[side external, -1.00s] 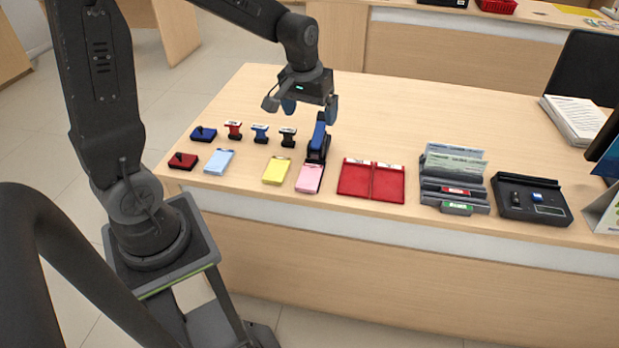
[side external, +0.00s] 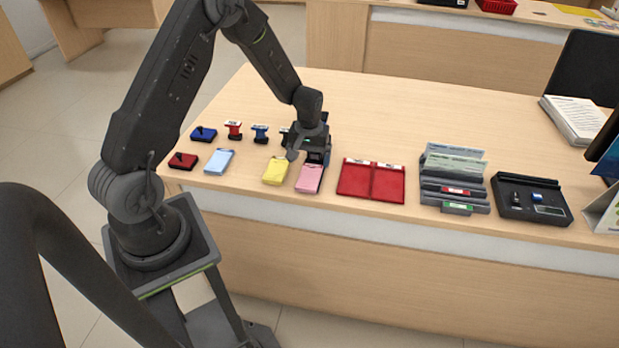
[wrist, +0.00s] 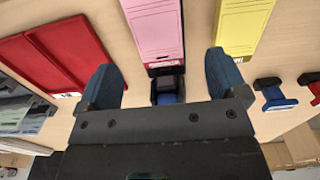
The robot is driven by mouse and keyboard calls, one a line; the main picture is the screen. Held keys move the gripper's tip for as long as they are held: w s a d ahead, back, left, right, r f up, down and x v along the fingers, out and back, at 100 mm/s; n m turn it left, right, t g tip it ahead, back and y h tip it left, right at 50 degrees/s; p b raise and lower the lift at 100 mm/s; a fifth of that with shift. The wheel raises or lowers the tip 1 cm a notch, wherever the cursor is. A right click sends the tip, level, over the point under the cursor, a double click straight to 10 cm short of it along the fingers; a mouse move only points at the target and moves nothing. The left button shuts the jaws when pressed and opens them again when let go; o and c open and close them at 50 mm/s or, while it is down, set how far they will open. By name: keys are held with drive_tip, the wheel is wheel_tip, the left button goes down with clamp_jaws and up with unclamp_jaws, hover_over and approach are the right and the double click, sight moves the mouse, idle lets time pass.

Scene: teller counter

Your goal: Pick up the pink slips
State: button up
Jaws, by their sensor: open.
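The pink slips (side external: 309,179) lie as a flat pad near the counter's front edge. In the wrist view the pink slips (wrist: 152,27) are at the top centre, lined up between my fingers but beyond the tips. My gripper (side external: 308,162) is low over the counter, just behind the pad. Its fingers (wrist: 165,72) are open and apart with no slips between them. A blue and black stapler-like tool (wrist: 167,88) shows under my gripper at the pad's far end, mostly hidden by it. A black part shows along the pad's edge; I cannot tell whether the pad rests on it.
A yellow pad (side external: 276,170) lies close left, and a light blue pad (side external: 219,161) farther left. A red tray (side external: 372,181) is close right. Stamps, including a red one (side external: 234,129), stand behind left. A slip rack (side external: 455,183) stands farther right. The counter behind (side external: 420,110) is clear.

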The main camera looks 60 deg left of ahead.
sight(309, 176)
drive_tip(key=shift+s+d+f, duration=0.1)
drive_tip(key=shift+f, duration=1.35)
drive_tip(key=shift+d+f, duration=0.1)
drive_tip(key=shift+f, duration=1.35)
drive_tip(key=shift+c, duration=0.4)
drive_tip(key=c, duration=1)
drive_tip(key=shift+r, duration=0.1)
drive_tip(key=shift+c, duration=0.2)
drive_tip(key=shift+r, duration=0.1)
